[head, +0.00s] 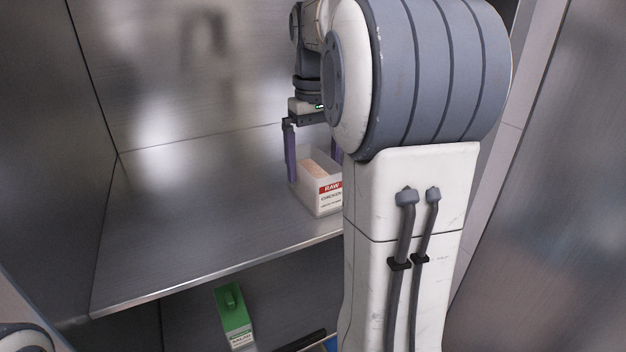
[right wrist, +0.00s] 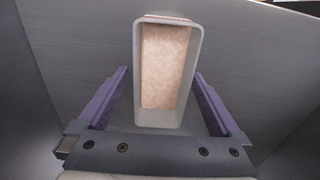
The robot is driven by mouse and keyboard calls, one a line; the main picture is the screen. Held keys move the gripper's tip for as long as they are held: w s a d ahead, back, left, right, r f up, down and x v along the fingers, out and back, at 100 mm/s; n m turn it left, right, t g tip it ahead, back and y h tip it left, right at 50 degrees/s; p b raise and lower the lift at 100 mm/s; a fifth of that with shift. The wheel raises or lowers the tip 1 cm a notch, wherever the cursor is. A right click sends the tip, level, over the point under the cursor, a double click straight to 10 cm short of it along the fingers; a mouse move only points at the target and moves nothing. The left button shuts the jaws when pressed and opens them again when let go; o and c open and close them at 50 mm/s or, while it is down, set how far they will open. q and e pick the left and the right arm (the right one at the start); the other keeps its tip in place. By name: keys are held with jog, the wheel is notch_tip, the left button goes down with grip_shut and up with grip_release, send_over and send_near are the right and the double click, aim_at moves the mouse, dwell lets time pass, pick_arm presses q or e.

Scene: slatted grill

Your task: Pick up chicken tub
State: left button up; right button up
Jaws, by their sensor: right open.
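The chicken tub (head: 322,201) is a white open tub with a red and white "RAW CHICKEN" label. It stands upright on the metal shelf, and its right part is hidden behind my right arm in the head view. In the right wrist view the tub (right wrist: 166,117) shows from above with pale pink contents. My right gripper (head: 314,165) points down at the tub with its purple fingers open. In the right wrist view the gripper (right wrist: 160,98) has one finger on each side of the tub, with gaps between. My left gripper is not in view.
The metal shelf (head: 200,220) is clear to the left of the tub, with a metal wall (head: 190,70) behind. Below its front edge, a green-topped container (head: 233,312) stands on a lower level. A metal panel (head: 550,200) rises on the right.

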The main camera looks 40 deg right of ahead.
jog(key=shift+a+f+p, duration=0.15)
jog(key=shift+f+p, duration=0.25)
jog(key=shift+f, duration=1.35)
grip_shut()
jog(key=shift+a+r+b, duration=0.15)
jog(key=shift+r+b, duration=0.1)
jog(key=shift+b, duration=0.35)
notch_tip(320, 180, up, 6)
jog(key=b, duration=0.1)
jog(key=w+a+b, duration=0.2)
jog(key=a, duration=0.7)
jog(key=w+a+b, duration=0.2)
jog(key=a+b, duration=0.1)
jog(key=a, duration=0.7)
jog(key=shift+w+r, duration=0.3)
jog(key=shift+w, duration=0.05)
jog(key=shift+r, duration=0.1)
